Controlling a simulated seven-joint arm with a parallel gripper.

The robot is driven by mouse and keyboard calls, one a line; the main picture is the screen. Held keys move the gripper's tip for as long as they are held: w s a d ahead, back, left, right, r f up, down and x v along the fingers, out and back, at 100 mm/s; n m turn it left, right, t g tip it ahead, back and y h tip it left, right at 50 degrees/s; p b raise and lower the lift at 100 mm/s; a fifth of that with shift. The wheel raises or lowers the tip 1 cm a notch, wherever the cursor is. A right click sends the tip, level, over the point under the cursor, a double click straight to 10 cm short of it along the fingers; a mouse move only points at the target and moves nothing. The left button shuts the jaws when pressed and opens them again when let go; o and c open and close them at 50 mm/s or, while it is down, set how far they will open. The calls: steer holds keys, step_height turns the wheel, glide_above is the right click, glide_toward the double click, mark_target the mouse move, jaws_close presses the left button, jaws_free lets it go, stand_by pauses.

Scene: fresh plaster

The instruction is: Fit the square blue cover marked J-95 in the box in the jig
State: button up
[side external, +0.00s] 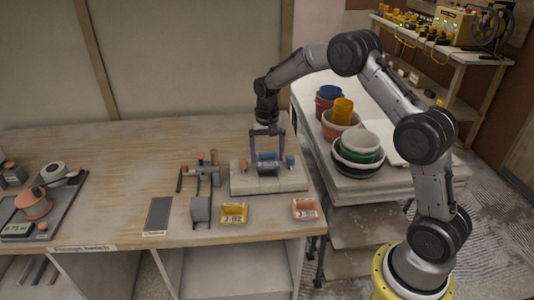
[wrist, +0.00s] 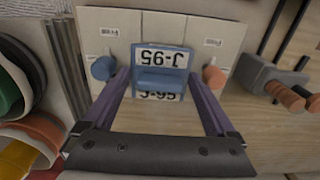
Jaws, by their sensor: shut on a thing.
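The blue cover (wrist: 161,77) sits between the two purple fingers of my gripper (wrist: 159,82) in the wrist view. My gripper (side external: 267,150) is shut on the cover, over the jig (side external: 240,184) on the bench in the side view. The jig has a blue knob (wrist: 103,68) on one side and an orange knob (wrist: 214,77) on the other. The box in the jig is mostly hidden by the cover and fingers, so I cannot tell whether the cover is seated.
A grey block (side external: 201,210), a dark pad (side external: 158,215) and a clamp stand (side external: 202,176) are left of the jig. Stacked pots (side external: 357,147) stand on the right-hand table.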

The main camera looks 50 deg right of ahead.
steer(key=shift+f, duration=0.65)
steer(key=shift+f, duration=1.05)
stand_by(0.5)
steer(key=o, duration=1)
steer(key=shift+r, duration=0.15)
steer(key=shift+r, duration=3.4)
steer(key=shift+a, duration=0.1)
